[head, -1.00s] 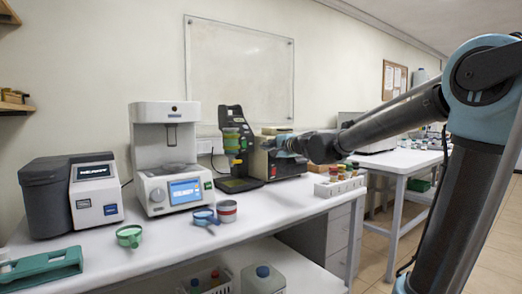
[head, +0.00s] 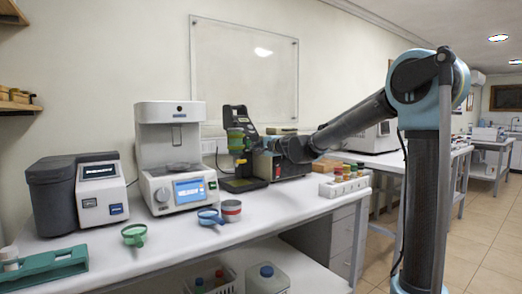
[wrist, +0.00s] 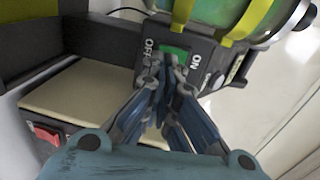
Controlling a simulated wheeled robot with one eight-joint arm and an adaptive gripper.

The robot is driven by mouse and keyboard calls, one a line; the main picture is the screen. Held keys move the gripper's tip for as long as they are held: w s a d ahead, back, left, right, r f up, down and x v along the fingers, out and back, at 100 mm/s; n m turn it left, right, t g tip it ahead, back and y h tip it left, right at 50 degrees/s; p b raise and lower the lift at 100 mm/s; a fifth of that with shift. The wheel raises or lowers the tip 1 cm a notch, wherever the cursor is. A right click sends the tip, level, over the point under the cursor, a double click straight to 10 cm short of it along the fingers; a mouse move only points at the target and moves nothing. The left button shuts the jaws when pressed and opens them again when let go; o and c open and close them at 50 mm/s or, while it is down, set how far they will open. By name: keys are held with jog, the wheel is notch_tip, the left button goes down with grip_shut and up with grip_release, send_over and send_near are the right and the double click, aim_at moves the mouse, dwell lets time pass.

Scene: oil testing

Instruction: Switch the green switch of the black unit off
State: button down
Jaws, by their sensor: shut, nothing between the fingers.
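The black unit (head: 232,115) stands upright against the wall on the white bench, with a green vessel (head: 236,141) on its front. In the wrist view, its green switch (wrist: 173,51) lies between the white OFF and ON labels, OFF on the left. My gripper (wrist: 168,72) is shut and empty, its fingertips at the switch and covering its lower part. I cannot tell whether they touch it, or which way the switch is tipped. In the head view, my wrist hides most of the gripper beside the unit's right side.
A box with a beige top (wrist: 75,93) and a red switch (wrist: 46,134) is close to my gripper. A white tester (head: 171,185) stands left of the black unit. A rack of small jars (head: 345,185) is at the bench's right end.

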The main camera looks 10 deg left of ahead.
jog(key=shift+w+a+f, duration=0.1)
jog(key=shift+w+a, duration=0.25)
jog(key=shift+a, duration=0.05)
jog(key=shift+w+a+f, duration=0.3)
dwell(0.4)
